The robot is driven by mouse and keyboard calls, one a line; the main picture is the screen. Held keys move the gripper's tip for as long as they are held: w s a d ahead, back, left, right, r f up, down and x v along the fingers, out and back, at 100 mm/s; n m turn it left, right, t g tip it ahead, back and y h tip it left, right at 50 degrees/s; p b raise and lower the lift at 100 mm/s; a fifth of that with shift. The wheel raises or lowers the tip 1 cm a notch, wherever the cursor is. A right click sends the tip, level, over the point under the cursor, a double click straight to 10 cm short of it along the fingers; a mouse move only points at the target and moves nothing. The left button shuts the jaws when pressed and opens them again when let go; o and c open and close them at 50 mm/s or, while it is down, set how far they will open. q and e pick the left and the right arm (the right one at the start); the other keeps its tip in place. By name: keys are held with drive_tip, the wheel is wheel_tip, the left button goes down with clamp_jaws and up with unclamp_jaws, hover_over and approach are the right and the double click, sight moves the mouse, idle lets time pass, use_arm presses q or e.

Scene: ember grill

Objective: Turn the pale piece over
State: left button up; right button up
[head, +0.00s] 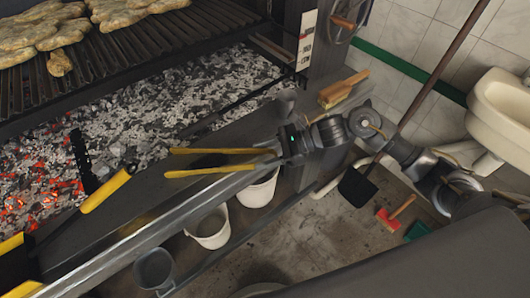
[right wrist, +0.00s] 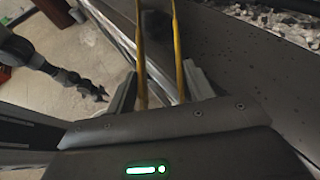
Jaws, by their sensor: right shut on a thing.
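Several pale tan pieces (head: 60,32) lie on the grill grate at the top left of the head view. A small one (head: 59,63) lies apart at their near side; I cannot tell which is the pale piece. My right gripper (head: 281,148) is shut on yellow-handled tongs (head: 212,173), whose two arms reach left above the front ledge, spread apart. The tongs (right wrist: 180,60) also show between my right fingers (right wrist: 155,88) in the right wrist view. A dark jointed shape at left there looks like my left arm, its end (right wrist: 98,92) too small to read.
Grey and glowing coals (head: 190,95) fill the bed below the grate. A yellow-handled tool (head: 106,190) lies across the front ledge. A wooden brush (head: 343,88) rests at its right end. White buckets (head: 210,228) stand below. A sink (head: 500,110) is at right.

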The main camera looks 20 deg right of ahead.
drive_tip(key=o, duration=0.8)
drive_tip(key=shift+c, duration=0.2)
drive_tip(key=shift+s+d+r, duration=0.1)
drive_tip(key=shift+d, duration=0.4)
use_arm(q)
drive_tip(key=shift+w+a+f+b, duration=0.25)
drive_tip(key=shift+a+f+b, duration=0.35)
drive_tip(key=shift+f+b, duration=0.2)
drive_tip(key=shift+w+a+f+b, duration=0.25)
drive_tip(key=shift+a+f+b, duration=0.4)
drive_tip(key=shift+b, duration=0.2)
use_arm(e)
drive_tip(key=v, duration=1)
